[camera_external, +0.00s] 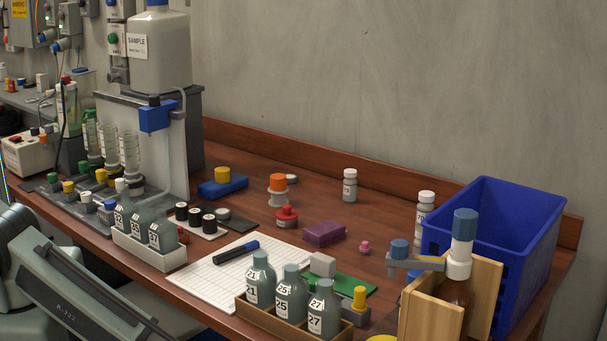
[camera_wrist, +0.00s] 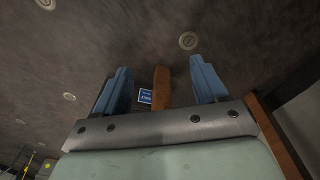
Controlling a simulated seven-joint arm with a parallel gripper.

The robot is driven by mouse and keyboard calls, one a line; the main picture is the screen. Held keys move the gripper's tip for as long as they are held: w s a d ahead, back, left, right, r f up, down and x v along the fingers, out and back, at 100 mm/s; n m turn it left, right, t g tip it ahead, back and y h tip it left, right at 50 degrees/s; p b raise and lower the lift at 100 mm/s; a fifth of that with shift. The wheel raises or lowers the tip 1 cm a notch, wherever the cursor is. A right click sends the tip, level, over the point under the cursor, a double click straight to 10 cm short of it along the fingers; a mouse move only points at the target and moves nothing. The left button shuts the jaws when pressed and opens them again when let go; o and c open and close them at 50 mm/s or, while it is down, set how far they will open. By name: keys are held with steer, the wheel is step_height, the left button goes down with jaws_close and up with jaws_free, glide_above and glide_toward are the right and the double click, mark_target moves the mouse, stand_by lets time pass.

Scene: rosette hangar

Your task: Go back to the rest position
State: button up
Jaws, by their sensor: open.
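My gripper (camera_wrist: 159,64) shows in the wrist view, with its two blue fingers spread apart. Nothing is visibly held between them. A short brown bar (camera_wrist: 161,88) and a small blue label (camera_wrist: 145,97) show in the gap between the fingers; I cannot tell what they belong to or how far off they are. Behind is a dark mottled surface with round fittings. In the external view a grey-green part of my arm is at the lower left, beside the bench's front edge; my gripper is not visible there.
The brown bench (camera_external: 330,205) carries a white rack (camera_external: 150,253) and a wooden rack (camera_external: 262,318) of grey bottles, a gridded sheet (camera_external: 215,282), a marker (camera_external: 236,252), a purple block (camera_external: 324,233) and a tall blue bin (camera_external: 470,225). A large sample tank (camera_external: 160,60) stands at the back left.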

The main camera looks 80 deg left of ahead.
steer(key=s+a+f+n+g, duration=0.1)
steer(key=s+a, duration=0.4)
steer(key=s, duration=0.5)
steer(key=s+a+f+n+g, duration=0.1)
steer(key=s+a+g, duration=0.3)
steer(key=s, duration=0.6)
steer(key=s+a+f+n+g+y, duration=0.1)
steer(key=s+a+g, duration=0.1)
steer(key=s+a, duration=0.5)
steer(key=s, duration=0.2)
steer(key=shift+s+a+f+g, duration=0.25)
steer(key=shift+s+a+g, duration=0.05)
steer(key=shift+s+a, duration=0.1)
